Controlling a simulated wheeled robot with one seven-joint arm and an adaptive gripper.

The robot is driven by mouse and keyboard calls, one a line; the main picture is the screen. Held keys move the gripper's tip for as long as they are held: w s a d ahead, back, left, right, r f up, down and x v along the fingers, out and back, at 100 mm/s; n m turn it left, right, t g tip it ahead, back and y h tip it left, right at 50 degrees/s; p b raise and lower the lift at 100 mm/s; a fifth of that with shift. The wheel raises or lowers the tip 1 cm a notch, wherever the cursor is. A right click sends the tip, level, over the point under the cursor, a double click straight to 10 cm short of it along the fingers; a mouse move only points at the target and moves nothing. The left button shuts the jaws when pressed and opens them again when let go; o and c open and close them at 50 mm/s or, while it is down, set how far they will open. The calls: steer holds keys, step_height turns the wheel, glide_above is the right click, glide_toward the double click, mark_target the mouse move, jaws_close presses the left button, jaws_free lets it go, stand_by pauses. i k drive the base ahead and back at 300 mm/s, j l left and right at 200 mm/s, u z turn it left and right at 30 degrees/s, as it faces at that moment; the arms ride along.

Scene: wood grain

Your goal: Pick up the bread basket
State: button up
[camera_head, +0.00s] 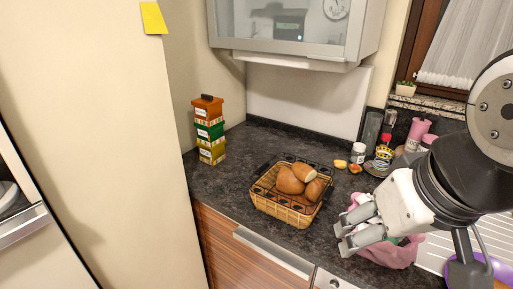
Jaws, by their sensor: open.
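The bread basket (277,209) is a tan wicker basket with a dark rim. It stands upright on the dark countertop near its front edge, in the middle of the head view. Several brown bread rolls (291,182) lie in it. My gripper (341,232) is open and empty, to the right of the basket and apart from it in the picture. Its fingers point left. The exact gap in depth is hard to tell. My gripper partly hides a pink cloth-like item (393,254) behind it.
Stacked colored boxes (209,130) stand at the counter's back left. Small yellow food pieces (340,164), a jar (358,152), bottles and pink containers (418,132) stand at the back right. A wall cabinet (285,30) hangs above. The counter (225,184) left of the basket is clear.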

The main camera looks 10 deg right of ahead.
mark_target(296, 203)
steer(key=i+j+z, duration=0.25)
steer(key=j+z, duration=0.25)
steer(key=i+j+z, duration=0.25)
steer(key=j+z, duration=0.25)
steer(key=j, duration=0.15)
